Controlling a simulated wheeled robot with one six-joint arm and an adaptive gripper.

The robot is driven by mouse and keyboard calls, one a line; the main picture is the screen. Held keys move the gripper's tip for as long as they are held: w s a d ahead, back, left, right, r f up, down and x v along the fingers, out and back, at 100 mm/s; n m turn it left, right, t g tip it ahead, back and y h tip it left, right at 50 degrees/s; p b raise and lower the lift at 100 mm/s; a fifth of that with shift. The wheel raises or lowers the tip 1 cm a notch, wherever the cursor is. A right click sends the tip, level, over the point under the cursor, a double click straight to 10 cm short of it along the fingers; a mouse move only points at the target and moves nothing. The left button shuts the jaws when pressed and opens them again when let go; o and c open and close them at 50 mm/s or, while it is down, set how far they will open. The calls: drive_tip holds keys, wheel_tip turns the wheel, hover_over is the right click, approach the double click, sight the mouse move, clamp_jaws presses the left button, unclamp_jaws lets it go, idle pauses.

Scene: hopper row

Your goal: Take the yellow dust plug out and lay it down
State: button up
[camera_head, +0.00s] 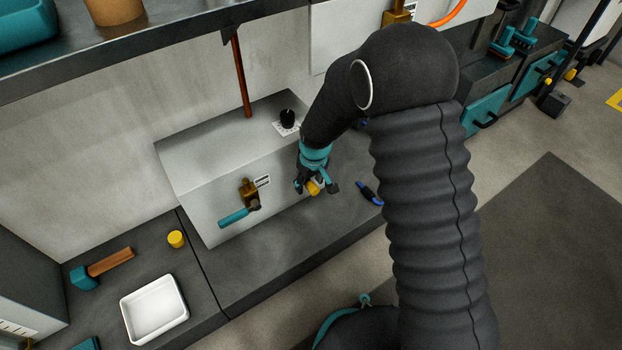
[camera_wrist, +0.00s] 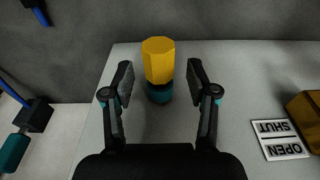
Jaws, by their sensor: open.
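The yellow dust plug (camera_wrist: 158,58) sits in a short teal fitting (camera_wrist: 160,92) on the front of the pale box (camera_head: 205,190). In the head view the plug (camera_head: 313,187) shows low on the box front, beside my fingers. My gripper (camera_wrist: 160,80) is open, with one finger on each side of the plug and fitting. A gap shows on both sides in the wrist view. In the head view my gripper (camera_head: 316,186) is at the right part of the box, and my arm hides what lies behind it.
A brass valve (camera_head: 249,192) with a teal handle (camera_head: 234,217) sticks out left of my gripper. On the bench at left are a yellow cylinder (camera_head: 176,239), a white tray (camera_head: 136,301) and a teal-headed hammer (camera_head: 110,262). A blue-and-black item (camera_head: 369,193) lies at right. Bare bench lies before the box.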

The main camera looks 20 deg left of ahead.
clamp_jaws()
drive_tip(key=c, duration=0.9)
unclamp_jaws()
clamp_jaws()
drive_tip(key=shift+s+d, duration=0.25)
drive_tip(key=shift+d, duration=0.05)
drive_tip(key=shift+s+d, duration=0.2)
drive_tip(key=shift+d, duration=0.05)
drive_tip(key=shift+s+d+b, duration=0.35)
drive_tip(key=shift+s+d, duration=0.15)
drive_tip(key=shift+d, duration=0.1)
drive_tip(key=shift+s+d, duration=0.65)
drive_tip(key=shift+d, duration=0.1)
